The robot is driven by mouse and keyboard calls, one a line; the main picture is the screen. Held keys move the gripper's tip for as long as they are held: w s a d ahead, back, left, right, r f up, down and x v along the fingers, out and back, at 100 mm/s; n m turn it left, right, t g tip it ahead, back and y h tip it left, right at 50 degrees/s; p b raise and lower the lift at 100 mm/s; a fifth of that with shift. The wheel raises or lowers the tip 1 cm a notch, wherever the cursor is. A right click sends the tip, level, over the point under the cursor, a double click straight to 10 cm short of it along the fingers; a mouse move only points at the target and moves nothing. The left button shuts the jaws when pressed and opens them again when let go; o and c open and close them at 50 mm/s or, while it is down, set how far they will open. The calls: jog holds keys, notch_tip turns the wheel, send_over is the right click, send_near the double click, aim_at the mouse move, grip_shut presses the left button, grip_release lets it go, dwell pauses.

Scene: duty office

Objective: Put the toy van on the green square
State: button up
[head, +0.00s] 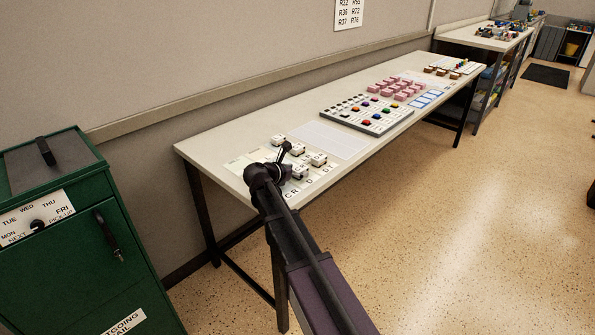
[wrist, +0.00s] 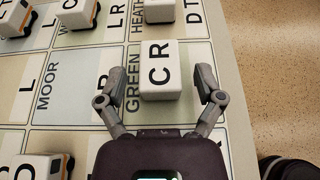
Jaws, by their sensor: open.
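A small white block-shaped vehicle (wrist: 158,76), apparently a toy van, has CR in black on its roof. In the wrist view it stands beside the word GREEN printed on a lettered board (wrist: 66,113). My gripper (wrist: 160,70) is open over it, one finger on each side, with a gap between each finger and the van. In the head view my gripper (head: 284,152) is over the near end of the long table (head: 235,135). The van cannot be picked out surely there. I see no green-coloured square; the board's squares are pale.
Similar white vans stand close by, one (wrist: 159,10) just beyond the CR van and another (wrist: 45,166) at lower left. Pink blocks (head: 395,90) and a panel of coloured buttons (head: 366,113) lie farther along the table. A green cabinet (head: 75,240) stands at left.

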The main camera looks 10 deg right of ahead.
jog(key=shift+r, duration=0.2)
jog(key=p+v, duration=0.4)
jog(key=v, duration=0.8)
jog(key=shift+p, duration=0.3)
jog(key=shift+f, duration=0.1)
jog(key=shift+s+d+f, duration=0.1)
jog(key=shift+s+d, duration=0.1)
jog(key=shift+d, duration=0.05)
jog(key=s+d+f+m+g+y, duration=0.2)
jog(key=s+d+f+m+y, duration=0.1)
jog(key=s+m, duration=0.4)
jog(key=s+d+f+m+g+y, duration=0.3)
jog(key=s+f+m+y, duration=0.1)
jog(key=s+m, duration=0.4)
jog(key=s+d+f+m+g+y, duration=0.2)
jog(key=s+f+m+g+y, duration=0.1)
jog(key=s+m, duration=0.4)
jog(key=f+m+y, duration=0.1)
jog(key=m, duration=0.2)
jog(key=shift+s+d, duration=0.2)
jog(key=shift+d, duration=0.2)
